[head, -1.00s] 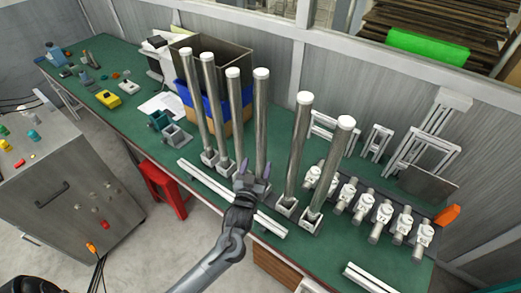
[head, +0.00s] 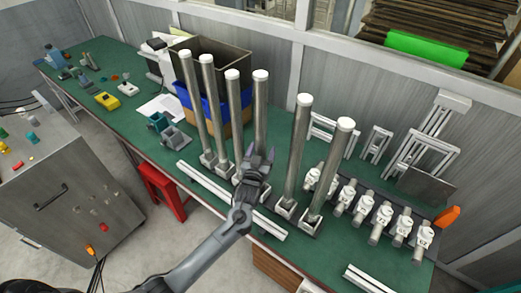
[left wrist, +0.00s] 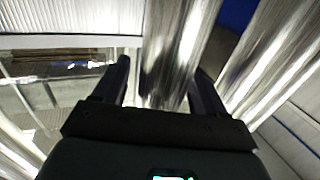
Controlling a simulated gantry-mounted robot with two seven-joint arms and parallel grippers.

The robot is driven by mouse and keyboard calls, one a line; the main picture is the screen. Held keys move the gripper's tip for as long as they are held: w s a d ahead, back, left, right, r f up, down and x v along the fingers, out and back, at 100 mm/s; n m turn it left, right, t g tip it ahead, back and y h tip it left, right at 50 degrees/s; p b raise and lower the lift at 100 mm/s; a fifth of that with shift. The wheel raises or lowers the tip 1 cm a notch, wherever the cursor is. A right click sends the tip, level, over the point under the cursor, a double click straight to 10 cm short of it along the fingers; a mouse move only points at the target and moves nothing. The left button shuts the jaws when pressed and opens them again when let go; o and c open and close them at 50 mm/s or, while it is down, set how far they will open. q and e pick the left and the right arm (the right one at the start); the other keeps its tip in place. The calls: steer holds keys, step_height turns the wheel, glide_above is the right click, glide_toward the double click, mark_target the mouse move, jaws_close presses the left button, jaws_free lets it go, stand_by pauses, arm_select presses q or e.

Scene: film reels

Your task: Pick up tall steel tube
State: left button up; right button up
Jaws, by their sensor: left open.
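Several tall steel tubes with pale tops stand upright in small square bases on the green bench. My left gripper (head: 260,154) is open, in front of the lower half of the fourth tube from the left (head: 260,105). In the left wrist view a shiny tube (left wrist: 172,45) shows between the open fingers (left wrist: 162,68), nearer the right finger. I cannot tell whether the fingers touch it. The gripper hides the tube's lower end and base in the head view. My right gripper is not in view.
Other tubes stand close on both sides, such as the third tube (head: 233,110) and the fifth tube (head: 298,145). A white rail (head: 205,182) lies along the bench's front edge. White clamp fittings (head: 363,206) sit to the right. A blue bin (head: 184,93) is behind the left tubes.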

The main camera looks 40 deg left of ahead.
arm_select(q)
steer(key=c, duration=1.3)
steer(key=shift+r, duration=0.1)
jaws_close()
